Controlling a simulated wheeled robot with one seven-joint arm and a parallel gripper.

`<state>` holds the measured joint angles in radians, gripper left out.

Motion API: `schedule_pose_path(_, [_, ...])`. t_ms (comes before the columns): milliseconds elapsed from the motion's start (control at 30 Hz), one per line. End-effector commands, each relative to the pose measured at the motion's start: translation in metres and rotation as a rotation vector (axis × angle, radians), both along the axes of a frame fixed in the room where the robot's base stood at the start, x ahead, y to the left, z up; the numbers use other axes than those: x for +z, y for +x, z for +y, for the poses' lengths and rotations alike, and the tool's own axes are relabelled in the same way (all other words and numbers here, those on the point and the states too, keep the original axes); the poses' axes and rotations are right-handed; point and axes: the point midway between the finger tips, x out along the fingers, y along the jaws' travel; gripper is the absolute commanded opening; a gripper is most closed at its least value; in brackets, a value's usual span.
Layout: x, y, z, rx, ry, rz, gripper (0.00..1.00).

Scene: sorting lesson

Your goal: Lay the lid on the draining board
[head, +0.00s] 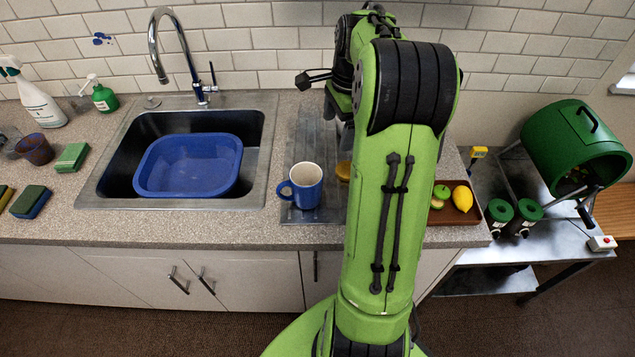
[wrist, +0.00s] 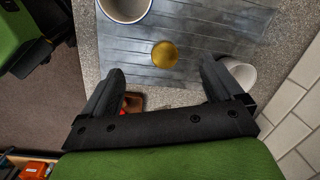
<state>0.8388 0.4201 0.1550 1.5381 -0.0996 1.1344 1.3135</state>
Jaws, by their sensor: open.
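A round gold disc, which looks like the lid (wrist: 164,54), lies flat on the grey ridged draining board (wrist: 205,25). In the head view the lid (head: 343,171) shows only in part at the left edge of my arm, and the draining board (head: 314,145) lies right of the sink. My gripper (wrist: 158,86) is open and empty in the wrist view. The lid appears beyond and between its two fingers, with a clear gap from both. In the head view my arm hides most of the gripper area.
A blue mug (head: 306,187) stands at the draining board's front; a white cup (wrist: 238,73) is beside one finger. The sink (head: 256,130) holds a blue basin (head: 190,165). A brown tray (head: 460,213) with a lemon (head: 462,198) sits right of my arm.

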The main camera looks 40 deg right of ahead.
Motion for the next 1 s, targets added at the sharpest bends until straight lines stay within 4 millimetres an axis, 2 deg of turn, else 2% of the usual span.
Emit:
schedule_pose_path(33, [0.023,0.000,0.037,0.163,-0.054,-0.025,0.94])
schedule_pose_path(133, [0.054,-0.016,0.104,0.508,-0.158,-0.069,0.94])
schedule_pose_path(200, [0.069,-0.038,0.147,0.759,-0.236,-0.107,0.94])
schedule_pose_path(300, [0.080,-0.079,0.199,1.120,-0.351,-0.168,0.94])
schedule_pose_path(400, [0.076,-0.123,0.235,1.449,-0.460,-0.231,0.94])
schedule_pose_path(500, [0.064,-0.155,0.252,1.688,-0.543,-0.283,0.94])
schedule_pose_path(600, [0.056,-0.170,0.259,1.811,-0.590,-0.310,0.94])
schedule_pose_path(1000, [0.054,-0.172,0.260,1.840,-0.600,-0.313,0.94])
